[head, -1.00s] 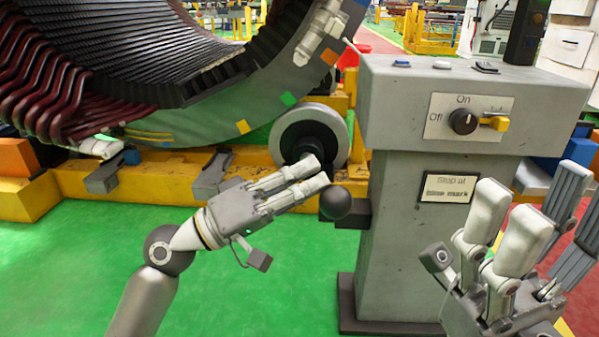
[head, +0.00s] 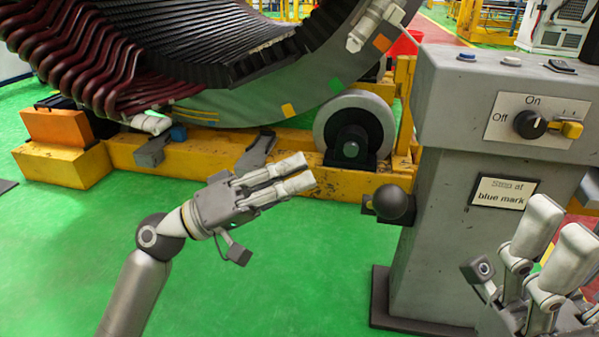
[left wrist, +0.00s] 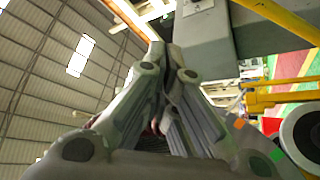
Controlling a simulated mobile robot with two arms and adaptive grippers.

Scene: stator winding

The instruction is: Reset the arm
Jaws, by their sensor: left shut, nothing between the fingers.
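My left gripper (head: 308,172) is shut and empty in the head view, its pale fingers pointing right over the green floor. In the left wrist view its fingers (left wrist: 165,60) come together at the top with nothing between them. It is left of the black ball knob (head: 395,203) on the grey control pedestal (head: 440,250), with a gap between. My right gripper (head: 575,240) is at the lower right, in front of the pedestal, with fingers up. It looks open, but the picture edge cuts it off.
The pedestal carries an On/Off knob (head: 530,125), a yellow switch (head: 571,129) and a "Stop at blue mark" plate (head: 502,193). The large stator (head: 330,100) rests behind on a yellow frame (head: 200,165) with a roller (head: 353,130). Green floor (head: 290,280) is free in front.

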